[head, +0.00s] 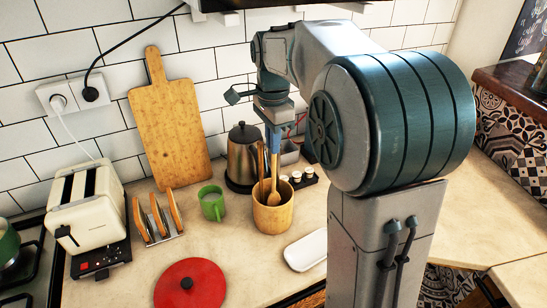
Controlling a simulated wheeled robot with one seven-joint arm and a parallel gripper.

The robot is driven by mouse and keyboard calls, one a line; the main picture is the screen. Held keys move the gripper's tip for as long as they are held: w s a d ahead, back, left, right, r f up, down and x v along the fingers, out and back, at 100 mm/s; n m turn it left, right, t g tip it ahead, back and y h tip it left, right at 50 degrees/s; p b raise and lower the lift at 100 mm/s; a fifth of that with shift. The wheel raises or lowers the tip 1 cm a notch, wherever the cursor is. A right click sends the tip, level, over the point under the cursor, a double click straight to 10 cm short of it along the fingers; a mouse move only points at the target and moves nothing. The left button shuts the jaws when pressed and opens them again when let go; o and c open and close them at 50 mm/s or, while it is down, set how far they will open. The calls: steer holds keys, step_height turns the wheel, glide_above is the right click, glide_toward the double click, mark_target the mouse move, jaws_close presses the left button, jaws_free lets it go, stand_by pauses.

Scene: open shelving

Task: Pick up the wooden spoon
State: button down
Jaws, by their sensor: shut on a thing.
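The wooden spoon (274,172) stands upright with its lower part inside a round wooden holder (273,217) on the counter. Another wooden utensil (261,163) stands beside it in the holder. My gripper (272,147) points down from above at the top of these utensils and is shut on the spoon. The fingertips are small here and partly hidden by the utensils.
A metal kettle (242,155) stands behind the holder, and a green mug (212,203) is at its left. Small jars (302,176) and a white dish (306,250) are at its right. A red lid (190,285), a toast rack (157,222) and a toaster (86,207) are farther left.

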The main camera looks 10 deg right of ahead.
step_height(320, 180, up, 4)
steer(key=r, duration=0.1)
steer(key=s+a+b, duration=0.1)
steer(key=a, duration=0.8)
steer(key=s+a+b, duration=0.2)
steer(key=a, duration=0.6)
steer(key=shift+s+a+f, duration=0.2)
steer(key=shift+s+a, duration=0.1)
steer(key=shift+a, duration=0.05)
